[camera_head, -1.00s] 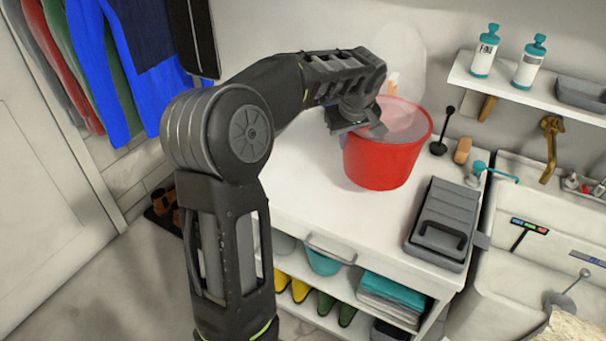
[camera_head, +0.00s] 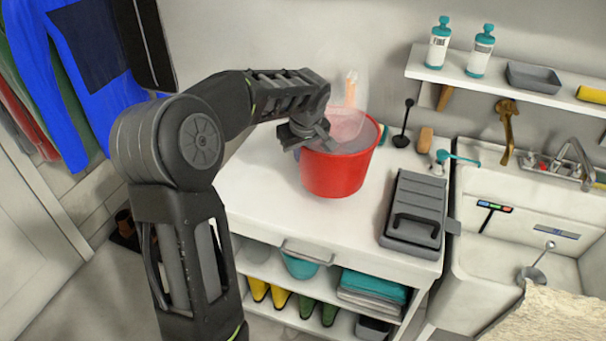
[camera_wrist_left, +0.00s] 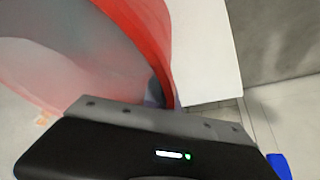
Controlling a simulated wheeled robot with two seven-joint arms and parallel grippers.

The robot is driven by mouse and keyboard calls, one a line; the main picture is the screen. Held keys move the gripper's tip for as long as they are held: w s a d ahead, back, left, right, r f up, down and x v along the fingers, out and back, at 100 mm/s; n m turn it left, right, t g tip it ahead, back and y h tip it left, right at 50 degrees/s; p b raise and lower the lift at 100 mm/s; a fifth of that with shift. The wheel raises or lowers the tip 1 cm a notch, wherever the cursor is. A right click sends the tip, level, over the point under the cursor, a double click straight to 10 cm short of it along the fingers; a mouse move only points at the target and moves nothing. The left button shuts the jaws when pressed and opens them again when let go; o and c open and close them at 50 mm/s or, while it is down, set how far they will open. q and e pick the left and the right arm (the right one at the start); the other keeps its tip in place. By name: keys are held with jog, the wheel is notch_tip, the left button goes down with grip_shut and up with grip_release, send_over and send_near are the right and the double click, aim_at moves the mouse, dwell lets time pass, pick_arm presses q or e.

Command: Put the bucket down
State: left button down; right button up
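The red bucket (camera_head: 336,174) is upright over the left part of the white countertop (camera_head: 262,190). Its base looks at or very near the counter surface; I cannot tell whether it touches. My left gripper (camera_head: 312,138) is at the bucket's left rim and appears closed on it. In the left wrist view the red bucket wall (camera_wrist_left: 150,35) runs down to the gripper's edge, and the fingertips are hidden there. My right gripper is not in view.
A grey case (camera_head: 413,215) lies right of the bucket. A black-handled tool (camera_head: 403,125) and a tan block (camera_head: 425,140) stand behind it. A translucent object (camera_head: 350,95) shows at the bucket's back. The sink (camera_head: 478,260) is further right. The counter's front left is clear.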

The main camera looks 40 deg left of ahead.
aim_at(301, 173)
pick_arm(q)
jog(key=shift+f, duration=0.6)
jog(key=shift+f, duration=2.4)
jog(key=shift+f, duration=0.15)
jog(key=c, duration=1.7)
grip_release()
jog(key=shift+r, duration=0.25)
jog(key=b+v, duration=0.1)
jog(key=v, duration=1.1)
jog(key=shift+d+f, duration=0.1)
